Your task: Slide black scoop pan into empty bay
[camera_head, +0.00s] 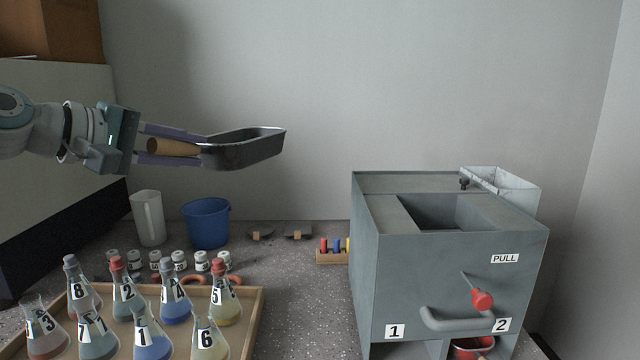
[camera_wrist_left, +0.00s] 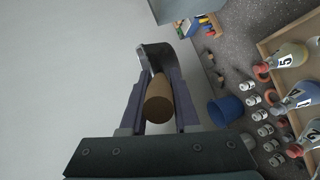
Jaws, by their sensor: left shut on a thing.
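A black scoop pan (camera_head: 246,150) with a wooden handle (camera_head: 174,148) is held in the air at the upper left, above the bench. My left gripper (camera_head: 198,147) is shut on the handle, with one finger on each side of it. In the left wrist view the handle (camera_wrist_left: 159,100) lies between the fingers and the pan (camera_wrist_left: 154,57) extends beyond them, partly hidden. A grey metal cabinet (camera_head: 450,265) stands at the right, with a rectangular opening (camera_head: 440,212) in its top and labels 1 and 2 at its lower front. My right gripper is not in view.
Several numbered flasks stand in a wooden tray (camera_head: 258,312) at the front left. A blue bucket (camera_head: 206,224), a clear jug (camera_head: 148,218) and small white jars stand behind it. A red knob (camera_head: 482,299) and a grey handle (camera_head: 462,322) stick out of the cabinet's front.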

